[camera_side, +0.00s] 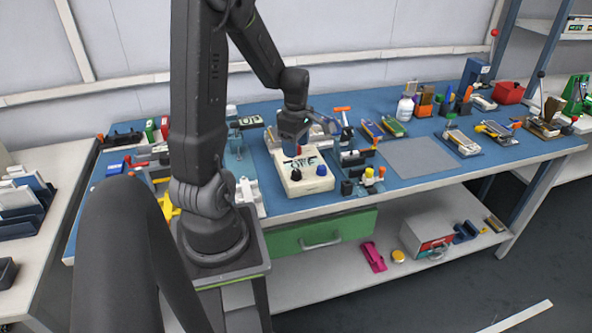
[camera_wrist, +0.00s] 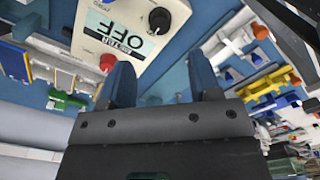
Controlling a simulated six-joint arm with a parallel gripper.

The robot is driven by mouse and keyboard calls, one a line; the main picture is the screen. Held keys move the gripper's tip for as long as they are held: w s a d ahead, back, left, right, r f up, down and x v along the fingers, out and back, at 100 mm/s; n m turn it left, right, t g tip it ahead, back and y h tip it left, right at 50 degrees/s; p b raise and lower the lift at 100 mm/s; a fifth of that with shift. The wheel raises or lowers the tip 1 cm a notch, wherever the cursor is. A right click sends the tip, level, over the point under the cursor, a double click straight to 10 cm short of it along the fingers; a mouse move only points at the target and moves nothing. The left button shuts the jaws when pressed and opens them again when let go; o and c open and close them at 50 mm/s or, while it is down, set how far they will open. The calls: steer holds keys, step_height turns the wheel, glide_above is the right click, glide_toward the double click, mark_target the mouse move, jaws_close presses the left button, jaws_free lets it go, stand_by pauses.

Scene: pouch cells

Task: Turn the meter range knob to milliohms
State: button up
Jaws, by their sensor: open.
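The meter (camera_side: 287,188) is a cream box on the blue bench, with a display (camera_side: 300,163) on its top. A black knob (camera_side: 296,175) and a blue knob (camera_side: 321,170) sit on its front part. In the wrist view the meter (camera_wrist: 178,52) appears upside down; its display (camera_wrist: 118,25) reads OFF, and the black knob (camera_wrist: 159,20) shows beside it. Which of these is the range knob I cannot tell, nor can I read its setting. My gripper (camera_side: 296,148) is over the rear of the meter. Its two blue fingers (camera_wrist: 160,78) are apart with nothing between them, clear of the black knob.
A grey mat (camera_side: 420,158) lies to the right of the meter. Several tools and small fixtures crowd both sides of it, including an orange-handled one (camera_side: 342,109) close by. A red bin (camera_side: 508,92) stands at the far right. A green drawer (camera_side: 345,232) is under the bench.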

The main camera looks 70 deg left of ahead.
mark_target(296, 171)
step_height(296, 171, down, 9)
steer(key=shift+r, duration=0.1)
steer(key=shift+c, duration=0.3)
steer(key=c, duration=0.9)
steer(key=shift+o, duration=0.2)
